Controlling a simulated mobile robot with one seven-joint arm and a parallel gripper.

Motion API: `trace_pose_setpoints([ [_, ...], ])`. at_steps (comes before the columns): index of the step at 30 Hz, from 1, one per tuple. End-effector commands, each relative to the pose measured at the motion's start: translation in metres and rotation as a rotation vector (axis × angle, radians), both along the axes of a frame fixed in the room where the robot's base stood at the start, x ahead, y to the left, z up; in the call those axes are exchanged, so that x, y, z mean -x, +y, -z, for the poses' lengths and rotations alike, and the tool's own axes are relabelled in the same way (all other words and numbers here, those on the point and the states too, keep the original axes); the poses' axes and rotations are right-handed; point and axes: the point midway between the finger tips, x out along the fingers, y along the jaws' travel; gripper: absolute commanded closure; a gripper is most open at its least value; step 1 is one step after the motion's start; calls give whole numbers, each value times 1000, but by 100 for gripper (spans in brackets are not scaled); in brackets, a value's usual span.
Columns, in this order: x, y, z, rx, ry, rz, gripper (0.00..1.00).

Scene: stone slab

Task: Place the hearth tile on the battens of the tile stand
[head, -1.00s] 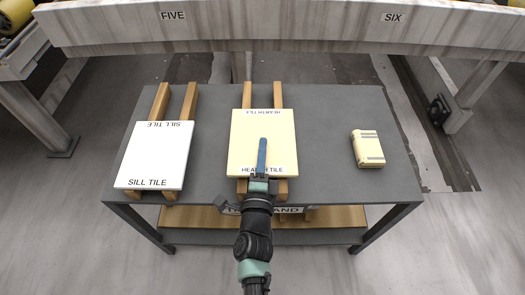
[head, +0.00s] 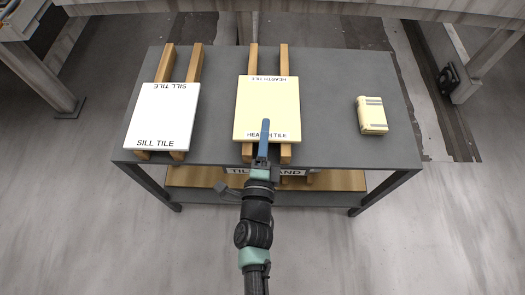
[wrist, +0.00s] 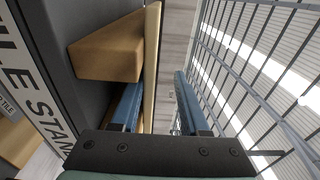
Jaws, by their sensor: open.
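The cream hearth tile (head: 267,105) lies flat across two wooden battens (head: 284,60) on the grey tile stand (head: 325,100). Batten ends show beyond its back and front edges. My gripper (head: 265,122) is at the tile's front edge, with its upper blue finger over the front label. In the wrist view my gripper (wrist: 157,78) is open, with the tile's edge (wrist: 151,60) between its fingers. One finger is on the tile's batten side, near a batten end (wrist: 105,52). The other finger stands clear of the tile's upper face. The lower finger is hidden in the head view.
A white sill tile (head: 163,115) lies on another pair of battens to the left. A small cream block with grey bands (head: 372,115) sits at the right. Between them and the hearth tile the top is bare. A pale beam (head: 330,8) runs behind the stand.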

Motion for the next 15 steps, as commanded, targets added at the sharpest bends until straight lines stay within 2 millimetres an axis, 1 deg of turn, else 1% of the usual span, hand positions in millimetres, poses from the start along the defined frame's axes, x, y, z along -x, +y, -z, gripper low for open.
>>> trace_pose_setpoints([
  [1,12,1,-1,1,2,-2,55],
  [6,41,3,-2,2,-2,0,55],
  [10,55,4,-3,2,-4,1,55],
  [15,62,5,-4,2,-8,1,55],
])
